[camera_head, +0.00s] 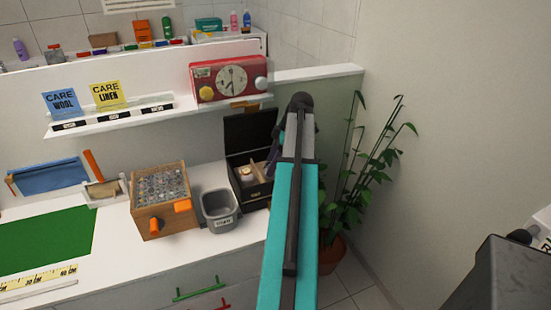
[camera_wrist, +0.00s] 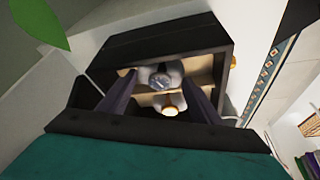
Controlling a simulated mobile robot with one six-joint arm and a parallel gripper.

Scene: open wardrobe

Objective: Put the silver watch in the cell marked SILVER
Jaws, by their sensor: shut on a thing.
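The silver watch (camera_wrist: 160,80) shows in the wrist view, a grey round face on a pale strap or cushion. My gripper (camera_wrist: 158,76) has its two dark fingers on either side of it and is shut on it. It is over or inside the open black watch box (camera_head: 250,193); I cannot tell whether the watch touches the box floor. A watch with a gold rim (camera_wrist: 170,108) sits beside it past a light divider, and shows in the head view (camera_head: 247,173). My gripper (camera_head: 273,158) is at the box's right side there. No SILVER mark is readable.
The box's black lid (camera_head: 250,135) stands open behind it. A grey bin (camera_head: 219,212) and a wooden case (camera_head: 160,208) stand to the left. A potted plant (camera_head: 370,170) is to the right.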

